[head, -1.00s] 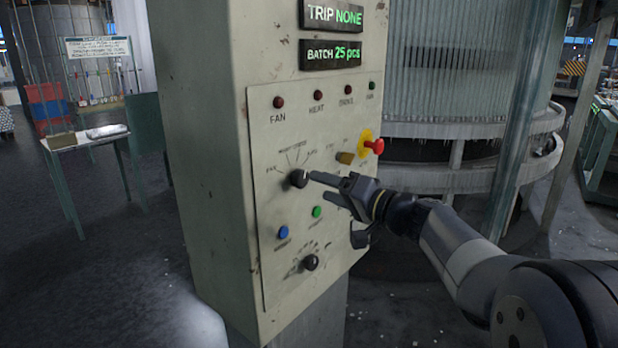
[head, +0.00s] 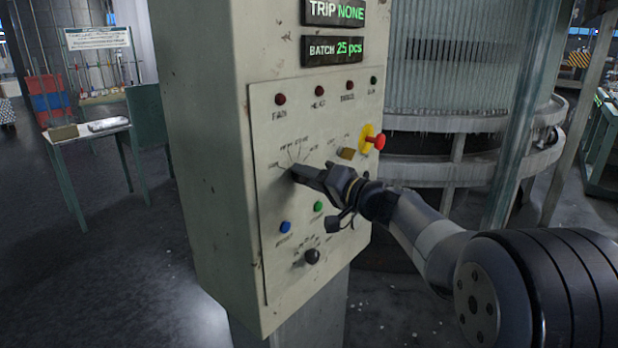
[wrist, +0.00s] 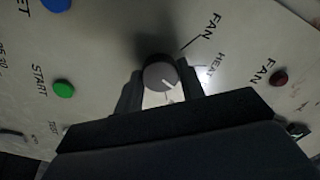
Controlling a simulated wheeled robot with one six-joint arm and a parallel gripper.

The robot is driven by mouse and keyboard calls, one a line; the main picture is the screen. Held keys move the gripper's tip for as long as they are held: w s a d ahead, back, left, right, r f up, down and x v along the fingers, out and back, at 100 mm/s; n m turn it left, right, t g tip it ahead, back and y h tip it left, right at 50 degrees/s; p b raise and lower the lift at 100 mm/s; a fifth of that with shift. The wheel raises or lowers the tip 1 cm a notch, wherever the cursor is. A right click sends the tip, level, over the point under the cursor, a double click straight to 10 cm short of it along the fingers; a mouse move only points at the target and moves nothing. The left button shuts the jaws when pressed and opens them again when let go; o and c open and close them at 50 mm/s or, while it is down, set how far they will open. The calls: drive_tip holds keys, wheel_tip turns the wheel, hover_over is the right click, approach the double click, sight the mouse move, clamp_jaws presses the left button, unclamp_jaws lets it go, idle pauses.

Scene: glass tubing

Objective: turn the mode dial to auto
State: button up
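The mode dial (wrist: 158,71) is a round dark knob with a white pointer line. In the wrist view the pointer slants to the lower right, away from the FAN mark. The AUTO mark is not visible there. In the head view the dial is mostly hidden behind my fingertips; its AUTO label (head: 314,147) lies up and right of it, too blurred to read well. My gripper (head: 301,175) reaches in from the right. In the wrist view its two fingers (wrist: 160,94) flank the dial closely and appear shut on it.
A green button (head: 319,207), a blue button (head: 285,227) and a second black dial (head: 312,257) sit below on the panel (head: 281,277). A red stop button (head: 377,141) and a brass-coloured switch (head: 346,153) are right of it. Indicator lamps run along the top.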

drive_tip(key=c, duration=0.4)
drive_tip(key=shift+c, duration=0.2)
drive_tip(key=shift+f+m+b, duration=0.1)
drive_tip(key=shift+m+b, duration=0.2)
drive_tip(key=shift+b, duration=0.05)
drive_tip(key=shift+m+b, duration=1.5)
drive_tip(key=shift+m, duration=2.1)
drive_tip(key=o, duration=1)
